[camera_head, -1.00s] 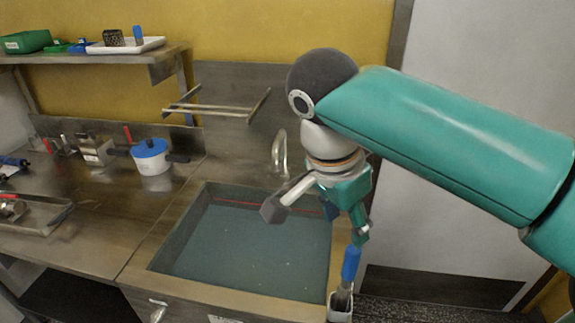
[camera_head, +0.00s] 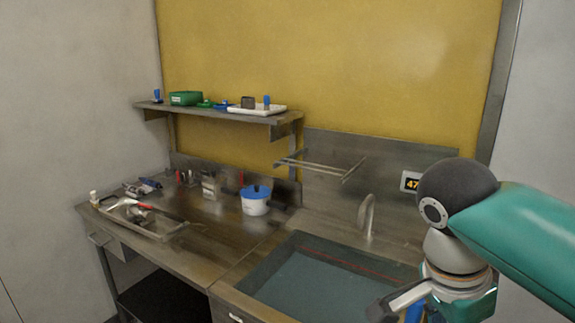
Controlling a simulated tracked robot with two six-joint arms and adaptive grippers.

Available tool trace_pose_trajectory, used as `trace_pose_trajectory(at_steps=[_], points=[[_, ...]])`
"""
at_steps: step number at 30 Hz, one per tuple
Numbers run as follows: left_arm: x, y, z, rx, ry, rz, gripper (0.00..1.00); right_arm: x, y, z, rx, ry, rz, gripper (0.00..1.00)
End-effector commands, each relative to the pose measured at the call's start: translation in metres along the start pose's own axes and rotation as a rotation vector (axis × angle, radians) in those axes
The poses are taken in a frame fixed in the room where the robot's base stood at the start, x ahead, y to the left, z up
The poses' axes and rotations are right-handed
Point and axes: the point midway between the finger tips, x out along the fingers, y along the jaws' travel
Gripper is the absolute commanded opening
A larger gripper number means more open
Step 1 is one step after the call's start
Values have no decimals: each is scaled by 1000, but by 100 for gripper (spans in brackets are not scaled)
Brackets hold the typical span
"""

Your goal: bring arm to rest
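My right arm (camera_head: 530,235) comes in from the right edge and hangs over the right side of the sink (camera_head: 318,288). Its gripper (camera_head: 472,308) points down at the bottom edge of the view. The fingers are cut off by that edge, so I cannot tell whether they are open or shut. A grey-white part of the wrist sticks out to the left over the sink. A small blue piece (camera_head: 415,311) shows beside the wrist, mostly hidden; I cannot tell whether the gripper touches it. My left gripper is out of view.
A faucet (camera_head: 367,215) stands behind the sink. A white pot with a blue lid (camera_head: 255,200), small tools and a metal tray (camera_head: 160,233) are on the counter to the left. A wall shelf (camera_head: 215,114) holds a green box (camera_head: 186,98) and a white tray (camera_head: 257,110). A wire rack (camera_head: 318,166) hangs above.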

Motion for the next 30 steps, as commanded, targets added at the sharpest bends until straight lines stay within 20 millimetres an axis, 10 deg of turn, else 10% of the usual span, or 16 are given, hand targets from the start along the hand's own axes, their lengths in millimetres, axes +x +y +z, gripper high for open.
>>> trace_pose_trajectory(at_steps=[11,20,30], points=[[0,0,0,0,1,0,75,66,-10,-11,32,16,217,53],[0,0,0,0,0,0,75,173,2,14,-37,-52,482,53],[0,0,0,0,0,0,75,363,73,137,-386,-551,541,53]])
